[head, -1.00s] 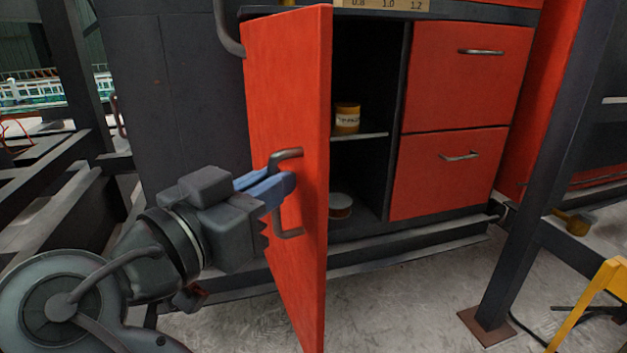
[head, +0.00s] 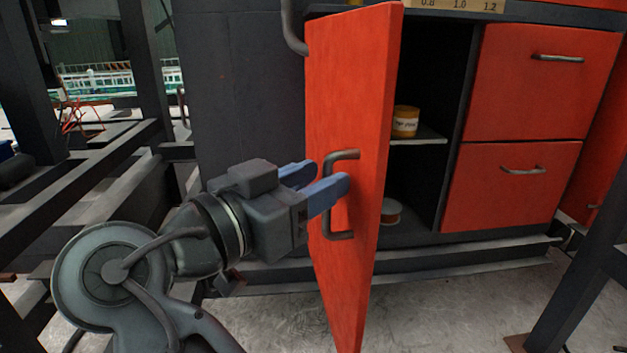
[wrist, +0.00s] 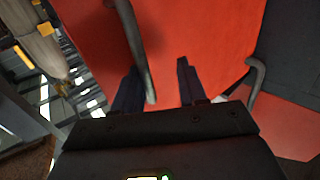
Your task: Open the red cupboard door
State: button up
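The red cupboard door (head: 345,100) stands swung wide open toward me, showing the dark inside of the cupboard. Its dark bar handle (head: 342,236) is on the door face turned to my arm. My gripper (head: 322,178) is at the handle with its two blue fingers spread apart. The nearer finger crosses in front of the handle's upright bar and hides part of it. In the wrist view the handle (wrist: 133,45) passes beside the left finger, within the gap between the fingers (wrist: 158,82). I cannot tell whether a finger touches it.
Inside the cupboard a yellow-orange tin (head: 405,122) stands on a shelf, with a round item (head: 391,211) below. Red drawers (head: 512,187) are at the right. A dark steel post (head: 585,285) stands at the lower right. Dark beams (head: 95,180) lie at the left.

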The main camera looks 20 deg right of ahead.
jog(key=shift+s+a, duration=0.15)
dwell(0.3)
jog(key=v, duration=0.7)
jog(key=shift+a+p, duration=0.3)
jog(key=shift+s+f, duration=0.1)
jog(key=shift+s, duration=0.1)
